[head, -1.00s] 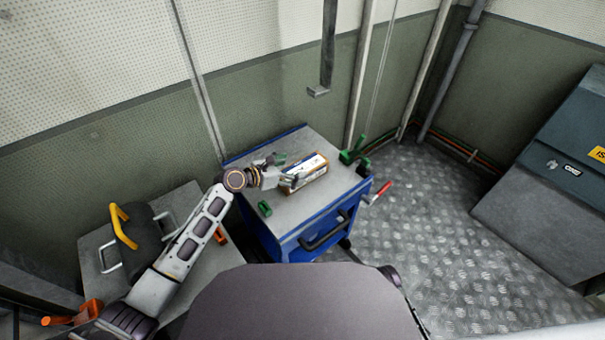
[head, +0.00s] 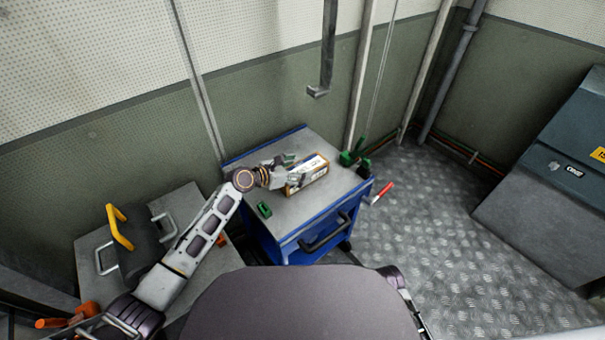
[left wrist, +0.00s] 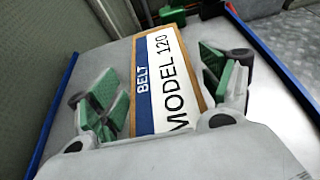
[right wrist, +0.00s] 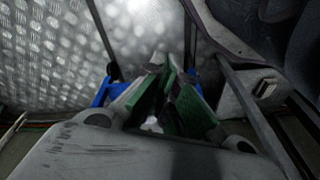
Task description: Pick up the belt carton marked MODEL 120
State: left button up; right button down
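The belt carton (head: 308,176), marked BELT MODEL 120, lies on the grey top of the blue cart (head: 318,228). In the left wrist view the carton (left wrist: 168,85) shows a white and blue label with brown edges. My left gripper (head: 287,170) is open at the carton. In the left wrist view its green-padded fingers (left wrist: 168,95) stand on either side of the carton, close to its long edges; I cannot tell whether they touch it. My right gripper (right wrist: 168,85) shows only in the right wrist view, its green pads together at the tips with nothing between.
A small green item (head: 264,209) lies on the cart top near the left. Another green item (head: 352,157) is at its far right corner. A red-handled item (head: 383,192) sticks out at the cart's right. A side table (head: 195,262) stands left; floor to the right is clear.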

aim_at(298, 170)
pick_arm(q)
jog(key=c, duration=1)
jog(key=shift+o, duration=0.2)
pick_arm(e)
jog(key=shift+f, duration=0.1)
pick_arm(q)
jog(key=shift+r, duration=0.1)
